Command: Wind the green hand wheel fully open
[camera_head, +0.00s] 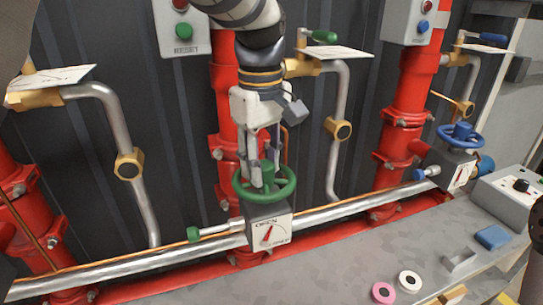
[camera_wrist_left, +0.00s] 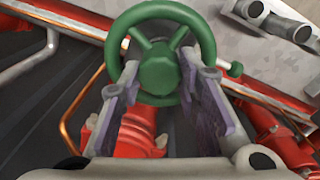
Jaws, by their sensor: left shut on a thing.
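The green hand wheel (camera_head: 239,191) sits on top of a valve box below my left gripper (camera_head: 262,182) in the head view. It also shows in the left wrist view (camera_wrist_left: 160,70), with its hub and spokes between the two fingers. My left gripper comes down from above and is shut on the wheel at its hub. The dial (camera_head: 270,233) on the box front reads OPEN at the top, with lettering at the lower right partly legible. Its red needle points upward, tilted slightly right. My right gripper is not in view.
A blue hand wheel (camera_head: 462,147) sits on a similar valve at the right. Red vertical pipes (camera_head: 405,95) and grey pipes stand behind. A grey bench (camera_head: 340,270) in front carries a pink ring (camera_head: 383,293), a white ring (camera_head: 410,281) and a blue block (camera_head: 492,237).

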